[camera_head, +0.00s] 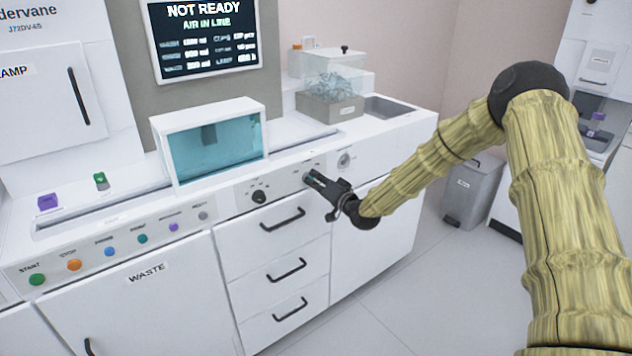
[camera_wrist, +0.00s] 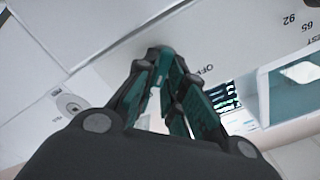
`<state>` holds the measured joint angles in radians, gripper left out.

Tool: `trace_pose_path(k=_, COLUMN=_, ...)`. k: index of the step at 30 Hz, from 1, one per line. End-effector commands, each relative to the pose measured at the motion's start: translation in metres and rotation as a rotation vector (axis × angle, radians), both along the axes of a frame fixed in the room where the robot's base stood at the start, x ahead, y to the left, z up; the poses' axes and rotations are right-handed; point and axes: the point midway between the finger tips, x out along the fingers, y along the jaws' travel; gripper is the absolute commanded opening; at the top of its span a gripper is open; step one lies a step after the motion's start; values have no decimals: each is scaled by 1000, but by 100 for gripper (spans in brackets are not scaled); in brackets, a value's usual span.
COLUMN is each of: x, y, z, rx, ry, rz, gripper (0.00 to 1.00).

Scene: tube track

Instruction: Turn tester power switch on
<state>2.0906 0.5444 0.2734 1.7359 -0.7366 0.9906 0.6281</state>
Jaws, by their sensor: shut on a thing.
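My gripper (camera_head: 318,182) reaches the white front panel (camera_head: 283,184) of the bench from the right. In the wrist view its dark fingers with teal pads (camera_wrist: 167,60) come together at the panel, closed on the power switch. The switch itself is hidden between the fingertips. An "OFF" label (camera_wrist: 204,70) shows right beside the fingertips in the wrist view. I cannot tell the switch's position.
A black dial (camera_head: 259,197) sits left of my gripper, a round key-like fitting (camera_head: 345,160) to its right. Drawers with black handles (camera_head: 282,218) lie below. A teal-windowed tank (camera_head: 210,145) stands above. A screen (camera_head: 205,40) reads "NOT READY, AIR IN LINE".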

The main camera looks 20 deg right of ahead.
Motion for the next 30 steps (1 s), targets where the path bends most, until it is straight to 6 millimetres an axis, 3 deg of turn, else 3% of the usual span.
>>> trace_pose_path(k=14, x=1, y=-2, z=0, rx=12, ry=4, rz=-4, gripper=0)
trace_pose_path(k=15, x=1, y=-2, z=0, rx=12, ry=4, rz=-4, gripper=17)
trace_pose_path(k=18, x=1, y=-2, z=0, rx=12, ry=3, rz=-2, gripper=33)
trace_pose_path(k=30, x=-4, y=-1, z=0, rx=11, ry=5, rz=1, gripper=33)
